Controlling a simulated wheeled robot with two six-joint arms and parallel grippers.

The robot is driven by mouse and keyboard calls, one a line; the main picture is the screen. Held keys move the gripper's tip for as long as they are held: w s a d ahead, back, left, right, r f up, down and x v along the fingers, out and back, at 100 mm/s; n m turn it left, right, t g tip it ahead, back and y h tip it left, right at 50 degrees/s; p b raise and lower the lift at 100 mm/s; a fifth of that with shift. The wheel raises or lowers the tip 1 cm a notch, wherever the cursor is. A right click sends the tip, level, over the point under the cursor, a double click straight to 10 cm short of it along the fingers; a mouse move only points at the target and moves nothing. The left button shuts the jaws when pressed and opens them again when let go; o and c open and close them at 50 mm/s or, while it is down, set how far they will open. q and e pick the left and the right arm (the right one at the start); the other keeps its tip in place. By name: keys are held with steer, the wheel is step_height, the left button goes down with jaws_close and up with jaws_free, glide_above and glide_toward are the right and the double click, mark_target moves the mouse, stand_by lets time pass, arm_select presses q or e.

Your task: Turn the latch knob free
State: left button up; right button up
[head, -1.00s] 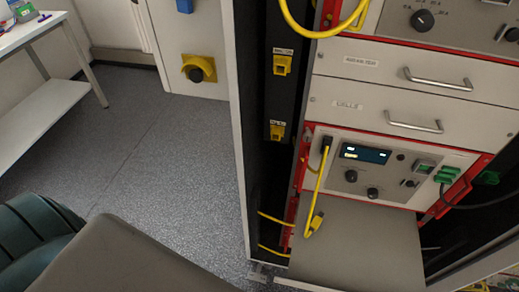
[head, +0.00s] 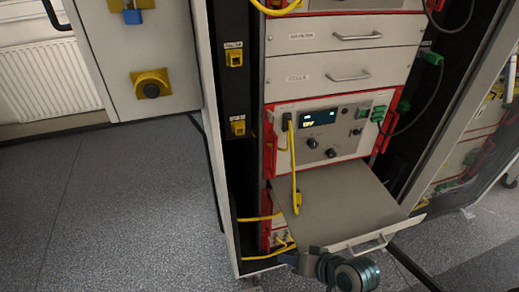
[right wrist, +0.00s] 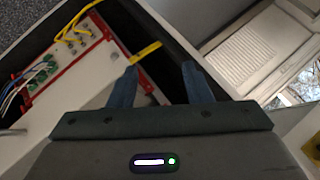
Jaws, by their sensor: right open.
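My right gripper (head: 292,259) is low in front of the rack, by the front left corner of the pulled-out grey shelf. In the right wrist view its two fingers (right wrist: 160,82) are apart, with a yellow cable (right wrist: 146,52) showing beyond the tips and nothing clearly held. I cannot tell for sure which part is the latch knob. Small black knobs (head: 312,142) are on the red-edged cycler unit (head: 345,118). My left gripper is not in view.
The grey shelf (head: 345,200) sticks out with a handle (head: 369,244) in front. Yellow cables (head: 262,217) loop at the rack's lower left. Two closed drawers (head: 345,36) are above. The floor (head: 110,210) at left is clear.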

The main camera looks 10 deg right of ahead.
steer(key=w+a+r+m+t+y, duration=0.3)
steer(key=w+r+m+t, duration=0.1)
steer(key=w+r, duration=0.25)
steer(key=m+t+h, duration=0.5)
steer(key=m+t, duration=0.5)
steer(key=m, duration=1.4)
glide_toward(273, 120)
steer(key=p+x, duration=0.3)
steer(key=x, duration=0.5)
steer(key=shift+w+r, duration=0.2)
steer(key=shift+w, duration=0.25)
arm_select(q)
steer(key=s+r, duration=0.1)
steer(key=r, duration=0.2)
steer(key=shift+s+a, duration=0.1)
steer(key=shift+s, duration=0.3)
arm_select(e)
steer(key=shift+w, duration=0.1)
